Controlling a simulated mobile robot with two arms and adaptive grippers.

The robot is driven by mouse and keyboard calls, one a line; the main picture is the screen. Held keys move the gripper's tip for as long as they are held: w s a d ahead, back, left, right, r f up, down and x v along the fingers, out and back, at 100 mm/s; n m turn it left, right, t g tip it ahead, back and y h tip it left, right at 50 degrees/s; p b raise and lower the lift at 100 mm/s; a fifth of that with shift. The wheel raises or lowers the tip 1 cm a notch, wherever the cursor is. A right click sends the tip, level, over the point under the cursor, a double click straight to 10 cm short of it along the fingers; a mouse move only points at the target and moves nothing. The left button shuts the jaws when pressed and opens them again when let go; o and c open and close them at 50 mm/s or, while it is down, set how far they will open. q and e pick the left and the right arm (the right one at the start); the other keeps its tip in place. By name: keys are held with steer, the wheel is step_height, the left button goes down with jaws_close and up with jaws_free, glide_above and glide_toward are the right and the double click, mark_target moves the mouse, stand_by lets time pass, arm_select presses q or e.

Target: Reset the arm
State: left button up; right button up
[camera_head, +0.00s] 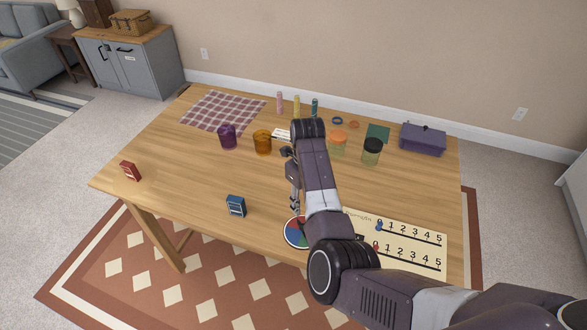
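My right arm (322,185) comes in from the lower right and reaches over the wooden table (190,185). My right gripper (294,205) hangs at the left side of the arm, mostly hidden behind it, above the middle of the table. Its fingers are too small and covered to tell whether they are open or shut. I see nothing clearly held in it. My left arm and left gripper are not in view.
Near the gripper are a coloured disc (294,234), a numbered score board (408,248), a blue box (236,206) and an orange cup (263,142). Jars (371,152) and a purple box (423,139) stand right. The table's left-middle is mostly clear, with a red box (130,171).

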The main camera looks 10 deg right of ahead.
steer(key=s+d+f+n, duration=0.2)
steer(key=s+d+n, duration=0.1)
steer(key=s+n, duration=0.1)
steer(key=s+d+f+n+t+h, duration=0.1)
steer(key=s+d+n, duration=0.2)
steer(key=s+n, duration=0.1)
steer(key=s+d+f+n, duration=0.2)
steer(key=s+d+n, duration=0.1)
steer(key=s+n, duration=0.2)
steer(key=shift+s+d+f+t+h, duration=0.2)
steer(key=shift+d+f+t+h, duration=0.1)
steer(key=shift+f+t, duration=0.1)
steer(key=s+a+r+n+t+y, duration=0.1)
steer(key=s+a+r+n, duration=0.25)
steer(key=s+n, duration=0.6)
steer(key=s+a+r+n+t+y, duration=0.1)
steer(key=s+a+r+n, duration=0.25)
steer(key=s+n, duration=0.65)
step_height(320, 180, down, 31)
steer(key=g+b, duration=0.2)
steer(key=b, duration=0.2)
steer(key=s+d+f+b, duration=0.2)
steer(key=s+f, duration=0.7)
steer(key=s+d+f+b, duration=0.1)
steer(key=s+f+b, duration=0.1)
steer(key=s+f, duration=0.7)
steer(key=shift+d+f+n+g, duration=0.35)
steer(key=shift+f+g, duration=0.05)
steer(key=shift+f, duration=0.35)
